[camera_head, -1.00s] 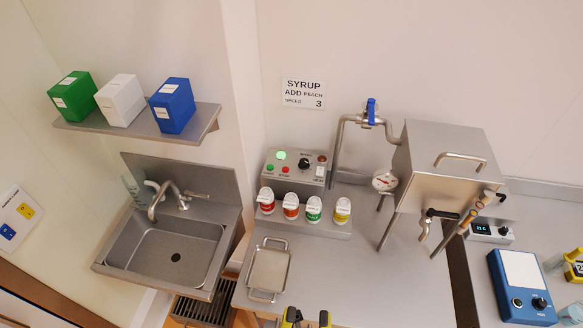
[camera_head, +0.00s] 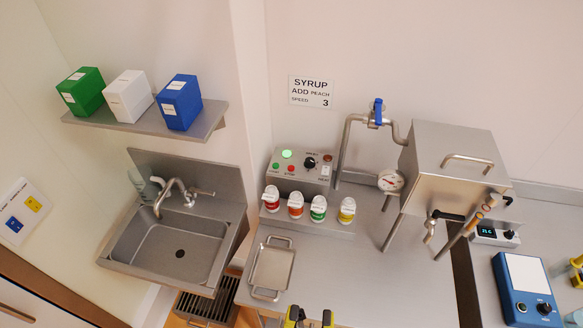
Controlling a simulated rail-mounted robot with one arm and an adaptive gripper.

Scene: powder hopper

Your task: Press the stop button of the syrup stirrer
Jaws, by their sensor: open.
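The stirrer control box (camera_head: 300,182) stands at the back of the steel table against the wall. Its sloped face carries a green button (camera_head: 276,166), a red button (camera_head: 291,168) beside it, a lit green lamp (camera_head: 287,154), a black knob (camera_head: 310,162) and a dark red round part (camera_head: 328,158). The small lettering is too small to read surely; the red button looks like the stop. My gripper (camera_head: 310,317) shows at the bottom edge, its yellow and black fingers apart, empty, well in front of the box. The rest of it is out of frame.
Several lidded flavour jars (camera_head: 318,208) stand on a step in front of the box. A steel tray (camera_head: 272,268) lies front left. A steel hopper (camera_head: 455,165) with pipe and gauge stands right. The table middle is clear. A sign (camera_head: 311,92) hangs above.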

